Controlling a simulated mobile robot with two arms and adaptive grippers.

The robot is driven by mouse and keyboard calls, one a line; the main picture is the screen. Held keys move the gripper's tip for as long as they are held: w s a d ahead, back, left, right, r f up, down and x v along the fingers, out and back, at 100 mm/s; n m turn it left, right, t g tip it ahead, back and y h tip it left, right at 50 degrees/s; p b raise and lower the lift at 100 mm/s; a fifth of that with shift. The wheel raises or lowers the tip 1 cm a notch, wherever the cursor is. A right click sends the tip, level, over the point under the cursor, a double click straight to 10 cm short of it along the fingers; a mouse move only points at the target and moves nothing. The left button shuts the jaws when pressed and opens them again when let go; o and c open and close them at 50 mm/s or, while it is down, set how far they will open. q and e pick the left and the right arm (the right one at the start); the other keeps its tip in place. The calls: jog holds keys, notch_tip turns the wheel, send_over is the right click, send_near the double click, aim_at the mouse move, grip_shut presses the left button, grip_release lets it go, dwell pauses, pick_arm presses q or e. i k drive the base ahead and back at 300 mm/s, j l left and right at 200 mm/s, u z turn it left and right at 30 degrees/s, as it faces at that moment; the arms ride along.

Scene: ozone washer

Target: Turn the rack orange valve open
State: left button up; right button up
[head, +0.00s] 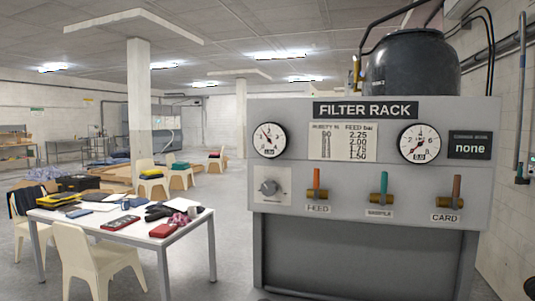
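The filter rack (468,212) is a grey cabinet with a sloped front panel, at the right of the head view. Three brass valves with upright handles sit in a row on it. The orange valve handle (316,179) stands above the FEED label. A green valve handle (384,182) is in the middle, and a brownish-red one (456,188) is above the CARD label. All three handles point up.
A round knob (268,187) is left of the valves, with two gauges (269,140) (419,143) above. A black tank (411,66) stands behind the rack. A cluttered white table (129,233) and chair (92,258) are at left. Bare floor shows between table and rack.

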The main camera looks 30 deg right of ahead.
aim_at(316, 182)
jog(key=k+l+z, duration=0.1)
jog(key=z, duration=0.7)
jog(key=k+l+z, duration=0.1)
jog(key=z, duration=0.3)
jog(key=l+z, duration=0.2)
jog(key=z, duration=0.25)
